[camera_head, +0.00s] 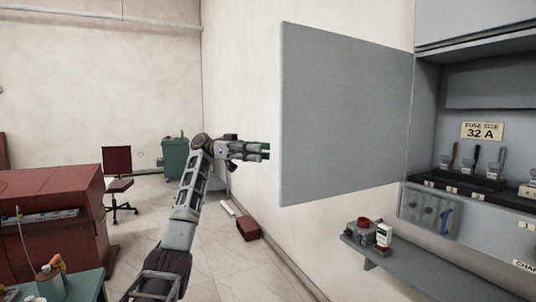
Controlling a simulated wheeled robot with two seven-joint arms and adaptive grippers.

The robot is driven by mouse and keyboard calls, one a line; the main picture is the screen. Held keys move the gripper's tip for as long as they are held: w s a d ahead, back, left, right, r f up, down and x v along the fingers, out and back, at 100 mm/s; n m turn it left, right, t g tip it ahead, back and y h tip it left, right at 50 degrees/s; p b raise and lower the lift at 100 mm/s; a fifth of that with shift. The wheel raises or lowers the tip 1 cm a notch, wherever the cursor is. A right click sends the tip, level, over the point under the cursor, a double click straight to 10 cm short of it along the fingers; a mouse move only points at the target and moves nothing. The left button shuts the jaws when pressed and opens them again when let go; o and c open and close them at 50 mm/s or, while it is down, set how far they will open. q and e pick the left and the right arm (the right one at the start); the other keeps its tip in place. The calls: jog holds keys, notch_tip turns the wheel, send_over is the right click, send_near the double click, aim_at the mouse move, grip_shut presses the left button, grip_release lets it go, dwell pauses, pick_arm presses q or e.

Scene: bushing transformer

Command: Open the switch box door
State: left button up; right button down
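The switch box door (345,118) is a flat grey panel that stands swung open, hinged at its right edge to the switch box (425,120). Inside the box I see a "FUSE SIZE 32 A" label (482,131) and several levers on a dark strip. My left gripper (268,151) is just left of the door's outer edge and points right, close to it. Whether it touches the door I cannot tell. Its fingers look narrow, and the gap between them is not clear. My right gripper is not in view.
A grey shelf (408,268) with small containers sits below the box. A red cabinet (58,228) and a green table corner with bottles are at left.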

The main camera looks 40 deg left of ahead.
pick_arm(q)
jog(key=shift+v, duration=1.2)
